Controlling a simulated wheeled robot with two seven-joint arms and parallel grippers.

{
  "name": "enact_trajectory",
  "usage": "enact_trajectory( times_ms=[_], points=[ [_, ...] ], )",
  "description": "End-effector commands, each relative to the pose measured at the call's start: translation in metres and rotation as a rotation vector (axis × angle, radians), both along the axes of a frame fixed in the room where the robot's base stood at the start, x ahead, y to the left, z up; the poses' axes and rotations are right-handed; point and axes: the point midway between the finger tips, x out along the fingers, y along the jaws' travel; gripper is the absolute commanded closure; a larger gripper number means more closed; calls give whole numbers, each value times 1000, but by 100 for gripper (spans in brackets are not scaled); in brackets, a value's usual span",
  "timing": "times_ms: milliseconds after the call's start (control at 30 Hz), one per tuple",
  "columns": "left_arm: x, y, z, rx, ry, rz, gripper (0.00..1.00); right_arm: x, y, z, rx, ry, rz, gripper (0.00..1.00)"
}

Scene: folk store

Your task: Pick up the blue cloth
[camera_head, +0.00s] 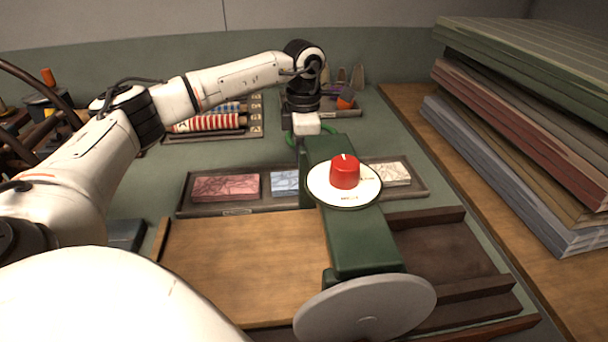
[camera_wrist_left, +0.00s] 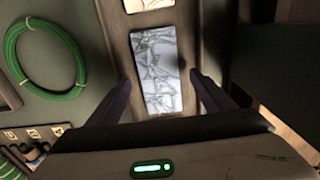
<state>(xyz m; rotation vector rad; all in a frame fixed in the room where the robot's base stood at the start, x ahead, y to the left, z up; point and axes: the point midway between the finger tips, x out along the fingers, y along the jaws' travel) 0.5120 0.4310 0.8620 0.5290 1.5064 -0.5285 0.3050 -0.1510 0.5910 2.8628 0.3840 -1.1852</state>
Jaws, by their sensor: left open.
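The blue cloth (camera_head: 284,182) is a pale blue, creased rectangle in the middle of a dark tray (camera_head: 238,207), partly hidden by the green machine in the head view. In the left wrist view the blue cloth (camera_wrist_left: 157,62) lies between the two dark fingers of my left gripper (camera_wrist_left: 160,76). The fingers are open, one on each side, with nothing held. I cannot tell how high they are above the cloth. In the head view the left wrist is behind the tray and the fingertips are not clear. My right gripper is not in view.
A red cloth (camera_head: 226,187) and a white cloth (camera_head: 390,174) share the tray. A green machine (camera_head: 362,240) with a white dial and red knob (camera_head: 345,172) stands over it. A green cable coil (camera_wrist_left: 45,55) lies nearby. Stacked boards (camera_head: 520,130) fill the right.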

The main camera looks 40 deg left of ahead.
Motion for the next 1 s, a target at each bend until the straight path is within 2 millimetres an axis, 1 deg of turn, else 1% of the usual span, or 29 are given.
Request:
enact_trajectory(
  times_ms=[33, 133, 367, 400, 467, 600, 667, 900, 1000],
  points=[
    [-1, 1, -8, 0, 4, 1, 25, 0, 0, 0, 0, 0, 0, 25],
    [0, 0, -16, -1, 1, 1, 25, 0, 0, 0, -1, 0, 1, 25],
    [1, 0, -18, -1, -1, 1, 25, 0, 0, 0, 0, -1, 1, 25],
    [1, 0, -18, -1, -1, 1, 27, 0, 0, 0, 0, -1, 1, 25],
    [1, 0, -18, -1, -1, 1, 37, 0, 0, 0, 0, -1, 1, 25],
    [1, 0, -18, -1, -1, 1, 60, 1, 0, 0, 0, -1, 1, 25],
    [1, 0, -18, -1, -1, 1, 70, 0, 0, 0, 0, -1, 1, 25],
    [1, 0, -17, -1, -2, 1, 70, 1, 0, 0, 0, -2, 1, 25],
    [1, 0, -14, 0, -2, 1, 70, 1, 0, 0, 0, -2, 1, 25]
  ],
)
